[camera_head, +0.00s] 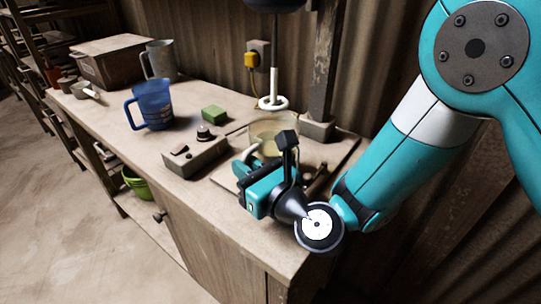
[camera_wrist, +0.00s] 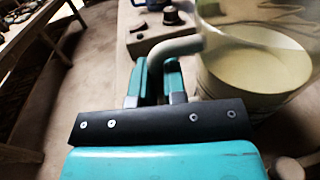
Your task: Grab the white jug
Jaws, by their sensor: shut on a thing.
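The white jug (camera_head: 272,134) looks cream and partly see-through. It stands at the right part of the bench, under a hanging rod with a white ring. In the wrist view the jug (camera_wrist: 250,72) fills the upper right, with its pale handle (camera_wrist: 178,47) reaching left. My gripper (camera_head: 246,168) is at the handle side of the jug, and its fingers are shut on the handle. The fingers also show in the wrist view (camera_wrist: 160,80), on both sides of the handle. The jug's lower part is partly hidden behind my gripper in the head view.
A grey control box (camera_head: 195,155) with a dark knob is left of my gripper. A green block (camera_head: 214,114), a blue jug (camera_head: 152,103), a grey jug (camera_head: 161,60) and a cardboard box (camera_head: 107,65) stand farther left. A post (camera_head: 323,70) rises behind the jug.

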